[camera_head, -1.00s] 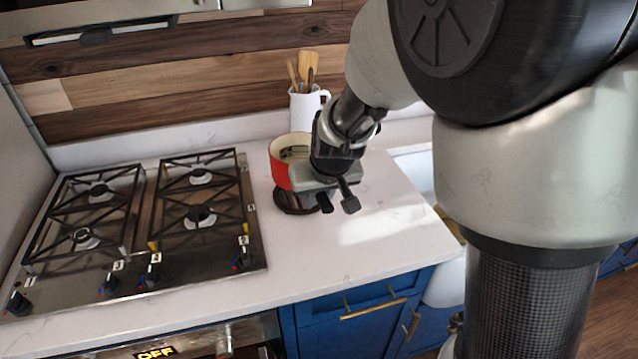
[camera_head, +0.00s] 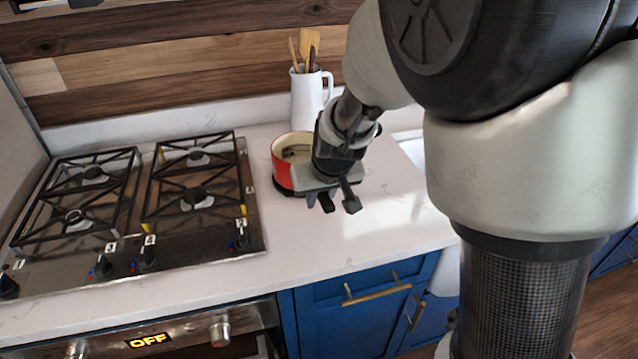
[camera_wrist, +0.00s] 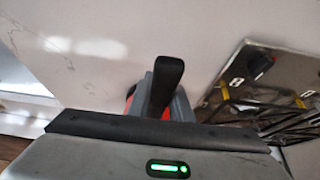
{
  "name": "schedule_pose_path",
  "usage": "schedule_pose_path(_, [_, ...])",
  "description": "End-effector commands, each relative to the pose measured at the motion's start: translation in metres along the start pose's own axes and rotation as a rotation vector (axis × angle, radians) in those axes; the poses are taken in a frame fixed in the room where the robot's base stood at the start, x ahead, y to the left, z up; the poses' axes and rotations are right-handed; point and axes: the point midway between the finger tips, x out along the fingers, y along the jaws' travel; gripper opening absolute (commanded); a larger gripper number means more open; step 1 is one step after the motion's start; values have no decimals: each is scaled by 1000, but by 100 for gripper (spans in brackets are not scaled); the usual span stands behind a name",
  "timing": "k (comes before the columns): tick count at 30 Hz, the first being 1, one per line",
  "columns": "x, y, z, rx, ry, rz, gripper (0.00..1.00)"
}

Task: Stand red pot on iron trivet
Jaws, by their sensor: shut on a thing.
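The red pot (camera_head: 281,174), with a cream inside, is upright at the right of the cooktop. A dark edge of the iron trivet (camera_head: 281,188) shows directly under the pot; most of it is hidden. No clear gap shows between them, but I cannot tell if the pot's weight rests on it. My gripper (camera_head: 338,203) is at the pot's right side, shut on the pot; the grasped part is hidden. In the wrist view, only a sliver of the red pot (camera_wrist: 129,103) shows behind my gripper.
A gas cooktop (camera_head: 248,215) with black grates is left of the pot. A white jug (camera_head: 306,100) holding wooden utensils stands close behind it. The white counter (camera_head: 330,250) is clear in front, with a sink (camera_head: 414,150) at the right.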

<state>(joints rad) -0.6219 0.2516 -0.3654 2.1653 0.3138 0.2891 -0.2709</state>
Motion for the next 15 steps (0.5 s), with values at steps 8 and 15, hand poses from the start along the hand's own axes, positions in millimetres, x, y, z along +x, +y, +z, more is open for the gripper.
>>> schedule_pose_path(8, [1,0,0,0,4,0,0])
schedule_pose_path(15, [6,0,2,0,4,0,0])
